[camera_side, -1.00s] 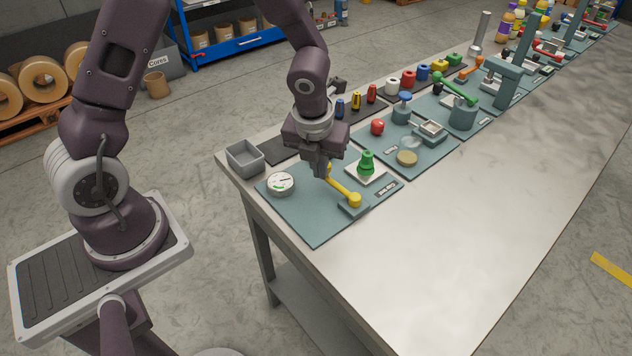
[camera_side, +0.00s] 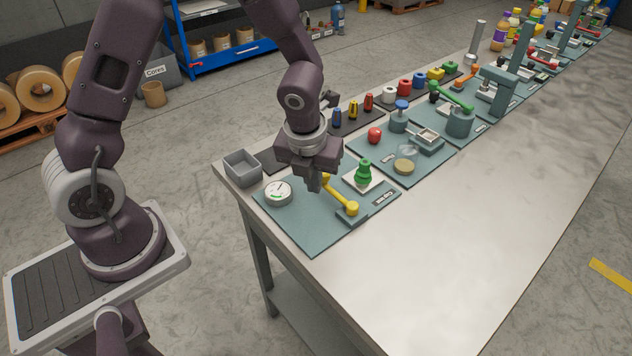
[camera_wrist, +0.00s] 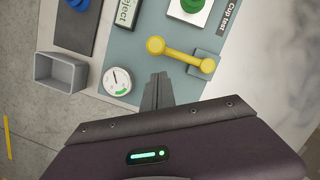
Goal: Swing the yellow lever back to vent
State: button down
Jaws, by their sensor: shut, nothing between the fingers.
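The yellow lever (camera_side: 340,197) sits on a small teal block on the front teal board (camera_side: 311,232). Its pivot end is toward the front right and its knob end lies near my fingers. In the wrist view the whole yellow lever (camera_wrist: 180,53) shows, with its round knob at the left. My gripper (camera_side: 314,186) is shut and empty, low over the board at the knob's left. In the wrist view my gripper (camera_wrist: 158,78) has its fingertips just below the knob, with a small gap in the picture; contact cannot be told. A white gauge (camera_side: 278,192) stands left of the gripper.
A green stepped piece (camera_side: 363,173) on a white pad stands behind the lever. A grey open bin (camera_side: 242,168) is at the table's left corner. A red ball (camera_side: 375,135) and other stations stand further back. The table's right side is clear.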

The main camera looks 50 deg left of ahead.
jog(key=s+v, duration=0.1)
jog(key=v, duration=0.9)
jog(key=shift+s+d, duration=0.25)
jog(key=shift+d, duration=0.1)
jog(key=s+r+n+t, duration=0.1)
jog(key=s+r+n, duration=0.3)
jog(key=n, duration=0.6)
jog(key=s+a+r+n+t+h, duration=0.1)
jog(key=s+r+n, duration=0.3)
jog(key=n, duration=0.5)
jog(key=s+r+n+t, duration=0.1)
jog(key=s+r+n, duration=0.3)
jog(key=s+n, duration=0.4)
jog(key=n, duration=0.2)
jog(key=shift+a+n, duration=0.3)
jog(key=shift+a, duration=0.05)
